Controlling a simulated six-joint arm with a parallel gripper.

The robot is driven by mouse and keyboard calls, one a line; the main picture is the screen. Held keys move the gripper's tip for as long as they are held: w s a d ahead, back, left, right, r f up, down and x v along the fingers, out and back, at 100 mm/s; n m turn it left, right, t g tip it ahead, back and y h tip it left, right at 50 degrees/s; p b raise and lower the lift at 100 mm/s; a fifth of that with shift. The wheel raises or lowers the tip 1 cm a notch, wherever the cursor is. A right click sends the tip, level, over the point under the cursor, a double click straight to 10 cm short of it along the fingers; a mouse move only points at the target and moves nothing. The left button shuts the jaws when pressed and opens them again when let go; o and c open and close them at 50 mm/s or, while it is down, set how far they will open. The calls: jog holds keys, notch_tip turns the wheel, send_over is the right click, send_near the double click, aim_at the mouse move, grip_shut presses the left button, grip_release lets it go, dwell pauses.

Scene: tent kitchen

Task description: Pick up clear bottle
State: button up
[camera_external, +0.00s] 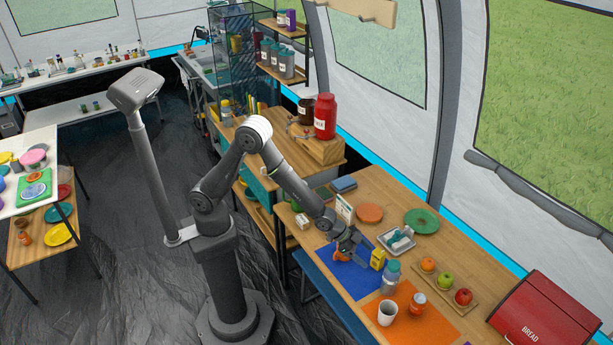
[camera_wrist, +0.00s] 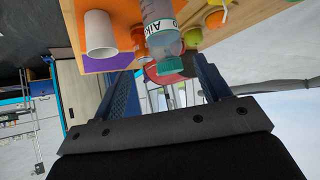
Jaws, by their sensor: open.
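The clear bottle (camera_external: 390,280) has a teal cap and stands on the wooden table near the edge of the orange mat. In the wrist view the bottle (camera_wrist: 160,28) shows with its teal cap towards me and a white label on its side. My gripper (camera_external: 352,246) is low over the blue mat, to the left of the bottle and apart from it. In the wrist view the jaws of my gripper (camera_wrist: 163,68) are open and empty, and the cap appears between the finger tips. The lower part of the bottle is cut off there.
A white cup (camera_external: 387,314) and an orange jar (camera_external: 418,302) stand near the bottle. A fruit board (camera_external: 445,291) and a red bread box (camera_external: 545,315) lie to the right. The orange mat's right part is clear.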

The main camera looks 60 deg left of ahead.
jog(key=w+d+r+g+y, duration=0.2)
jog(key=w+d+r, duration=0.1)
jog(key=r, duration=0.2)
jog(key=m+g+y, duration=0.1)
jog(key=g+y, duration=0.1)
send_near(395, 264)
jog(key=x, duration=0.4)
jog(key=shift+s+a+f, duration=0.1)
jog(key=shift+s+f, duration=0.15)
jog(key=shift+s, duration=0.1)
jog(key=shift+w+d+x, duration=0.15)
jog(key=shift+w+x, duration=0.05)
jog(key=shift+x, duration=1.35)
jog(key=shift+w+d+x, duration=0.1)
jog(key=shift+w+x, duration=0.15)
jog(key=shift+x, duration=1.35)
jog(key=shift+r, duration=0.25)
jog(key=shift+c, duration=0.2)
jog(key=c, duration=1.3)
